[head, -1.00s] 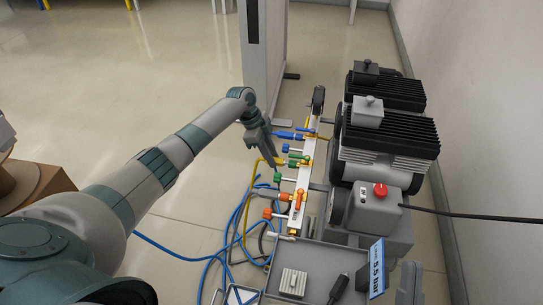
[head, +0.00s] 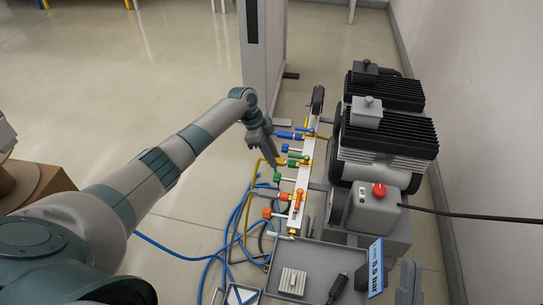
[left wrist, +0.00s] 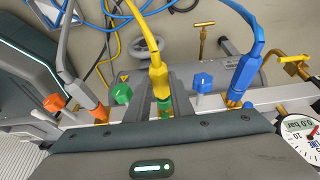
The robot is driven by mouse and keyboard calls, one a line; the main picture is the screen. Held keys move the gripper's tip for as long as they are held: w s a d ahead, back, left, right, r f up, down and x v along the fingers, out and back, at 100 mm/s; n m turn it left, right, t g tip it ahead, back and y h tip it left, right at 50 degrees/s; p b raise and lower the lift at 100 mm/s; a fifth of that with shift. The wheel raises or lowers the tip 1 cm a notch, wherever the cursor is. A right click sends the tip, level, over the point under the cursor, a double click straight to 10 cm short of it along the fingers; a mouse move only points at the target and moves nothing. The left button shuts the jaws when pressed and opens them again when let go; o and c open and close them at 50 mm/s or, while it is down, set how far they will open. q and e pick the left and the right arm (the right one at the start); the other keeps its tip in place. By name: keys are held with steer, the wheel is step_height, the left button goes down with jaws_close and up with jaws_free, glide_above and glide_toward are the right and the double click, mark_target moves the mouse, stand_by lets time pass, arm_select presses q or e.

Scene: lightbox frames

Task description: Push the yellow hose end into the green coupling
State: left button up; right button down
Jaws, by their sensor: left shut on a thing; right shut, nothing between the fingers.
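The yellow hose end (left wrist: 159,80) is in line with the green coupling (left wrist: 164,108) in the left wrist view, right up against it. I cannot tell how deep it sits. In the head view the green coupling (head: 294,157) is on the pale rail, partly crowded by nearby fittings. My left gripper (head: 273,160) is beside the rail, shut on the yellow hose end, whose hose trails down towards the floor. Its grey body fills the bottom of the left wrist view and hides part of the rail. My right gripper is not in view.
A blue hose end (left wrist: 242,80) and an orange fitting (left wrist: 99,112) flank the coupling, with green (left wrist: 122,94) and blue (left wrist: 203,82) knobs between. A gauge (left wrist: 301,135) is at the right. Loose blue hose (head: 236,215) lies on the floor. The compressor (head: 385,145) stands behind the rail.

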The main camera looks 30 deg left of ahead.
arm_select(q)
steer(key=shift+w+d, duration=0.1)
steer(key=shift+d, duration=0.25)
steer(key=o, duration=1.1)
steer(key=shift+c, duration=0.2)
steer(key=p+v, duration=0.3)
steer(key=v, duration=1.4)
steer(key=shift+a+r, duration=0.15)
steer(key=shift+r, duration=0.05)
steer(key=shift+s+f, duration=0.1)
steer(key=shift+s, duration=0.15)
